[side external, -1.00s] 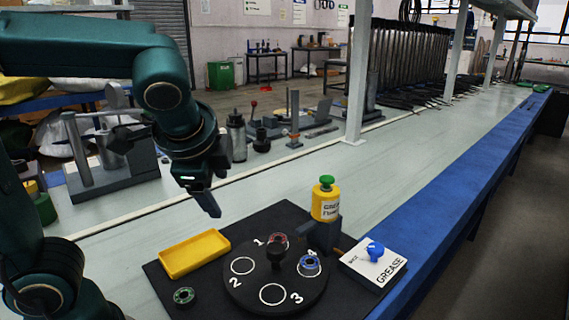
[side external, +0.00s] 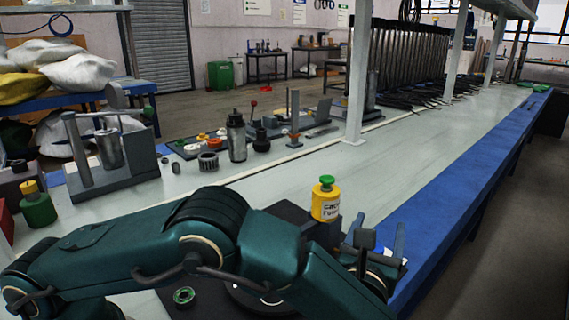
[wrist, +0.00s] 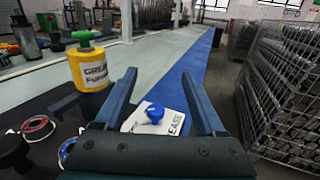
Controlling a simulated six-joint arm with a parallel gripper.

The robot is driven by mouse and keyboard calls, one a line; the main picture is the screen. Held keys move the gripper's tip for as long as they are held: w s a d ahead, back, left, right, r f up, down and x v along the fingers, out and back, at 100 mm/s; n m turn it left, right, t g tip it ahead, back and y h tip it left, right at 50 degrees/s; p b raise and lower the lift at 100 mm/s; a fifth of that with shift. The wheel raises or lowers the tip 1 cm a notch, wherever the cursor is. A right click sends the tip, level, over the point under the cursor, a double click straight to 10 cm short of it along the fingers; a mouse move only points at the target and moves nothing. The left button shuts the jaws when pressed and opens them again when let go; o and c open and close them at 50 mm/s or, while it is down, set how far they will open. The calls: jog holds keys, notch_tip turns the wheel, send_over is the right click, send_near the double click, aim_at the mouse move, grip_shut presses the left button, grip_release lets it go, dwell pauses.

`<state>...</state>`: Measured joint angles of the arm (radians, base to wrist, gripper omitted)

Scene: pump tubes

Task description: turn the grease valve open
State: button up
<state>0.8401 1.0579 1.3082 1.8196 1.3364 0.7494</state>
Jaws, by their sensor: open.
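The grease valve is a blue knob (wrist: 154,112) on a white plate (wrist: 172,122) lettered GREASE. In the wrist view it shows between the two fingers of my gripper (wrist: 158,76), which is open and empty. The fingertips point past the knob, and I cannot tell whether either finger touches it. In the side view my gripper (side external: 379,228) is over the valve area at the bench's front edge, and it hides most of the knob and plate.
A yellow grease pot (side external: 326,205) with a green top stands close to the left of my gripper. A red-rimmed ring (wrist: 38,128) and a black knob (wrist: 12,152) lie farther left. My arm hides most of the dark board.

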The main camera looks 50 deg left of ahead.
notch_tip(320, 180, down, 8)
jog(key=shift+f, duration=0.1)
jog(key=shift+w+a+f, duration=0.1)
jog(key=shift+x, duration=2.45)
grip_shut()
